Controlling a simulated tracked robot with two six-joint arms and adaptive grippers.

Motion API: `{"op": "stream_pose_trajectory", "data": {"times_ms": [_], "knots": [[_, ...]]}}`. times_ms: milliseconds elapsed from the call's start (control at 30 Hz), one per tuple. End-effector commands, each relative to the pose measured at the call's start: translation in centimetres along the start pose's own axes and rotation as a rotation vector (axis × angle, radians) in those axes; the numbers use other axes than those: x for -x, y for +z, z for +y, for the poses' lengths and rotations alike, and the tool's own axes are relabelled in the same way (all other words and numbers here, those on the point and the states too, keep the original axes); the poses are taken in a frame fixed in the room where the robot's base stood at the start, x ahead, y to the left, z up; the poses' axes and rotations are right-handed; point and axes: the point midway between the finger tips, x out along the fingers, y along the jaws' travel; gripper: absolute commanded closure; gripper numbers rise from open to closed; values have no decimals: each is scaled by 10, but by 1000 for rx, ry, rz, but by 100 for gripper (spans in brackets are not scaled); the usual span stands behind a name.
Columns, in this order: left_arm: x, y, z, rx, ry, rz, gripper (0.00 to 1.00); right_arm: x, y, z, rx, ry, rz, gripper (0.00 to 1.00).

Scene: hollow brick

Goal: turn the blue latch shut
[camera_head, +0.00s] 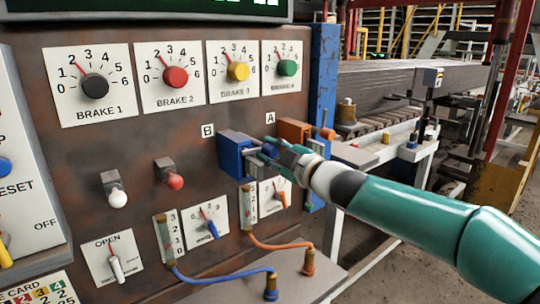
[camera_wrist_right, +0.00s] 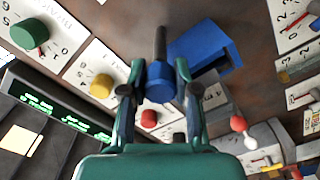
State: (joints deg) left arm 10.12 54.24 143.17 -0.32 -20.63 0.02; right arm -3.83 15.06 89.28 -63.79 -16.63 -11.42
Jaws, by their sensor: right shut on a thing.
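The blue latch has a blue block (camera_head: 233,158) on the rusty panel beside label B, with a metal bolt sticking out to the right. It also shows in the wrist view as a blue block (camera_wrist_right: 208,46). The latch's blue knob (camera_wrist_right: 160,84) sits on a dark rod between my right fingers. My right gripper (camera_head: 277,152) comes in from the right and is shut on this knob; in the wrist view its fingers (camera_wrist_right: 160,78) stand on both sides of it. In the head view the gripper partly hides the knob. My left gripper is not in view.
An orange latch (camera_head: 294,130) by label A stands close behind my right gripper. Below are gauges with a blue cable (camera_head: 225,282) and an orange cable (camera_head: 275,245). Brake dials (camera_head: 95,86) line the panel's top. A red-tipped lever (camera_head: 174,181) and a white-tipped lever (camera_head: 117,199) stick out left.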

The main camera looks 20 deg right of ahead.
Motion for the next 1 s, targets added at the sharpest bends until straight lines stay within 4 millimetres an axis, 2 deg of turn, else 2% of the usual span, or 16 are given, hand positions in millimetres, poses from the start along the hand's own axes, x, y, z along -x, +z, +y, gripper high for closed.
{"op": "stream_pose_trajectory", "data": {"times_ms": [200,667,700,800,833,1000], "knots": [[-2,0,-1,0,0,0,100,0,-2,-3,56,-4,5,100],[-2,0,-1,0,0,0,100,-1,-2,-4,65,-8,5,100],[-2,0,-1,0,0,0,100,-1,-2,-5,65,-8,5,64],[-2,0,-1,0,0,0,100,-1,-1,-4,64,-7,4,47],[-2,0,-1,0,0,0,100,-1,-1,-4,64,-7,4,44],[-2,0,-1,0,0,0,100,0,-1,-3,64,-4,2,44]]}}
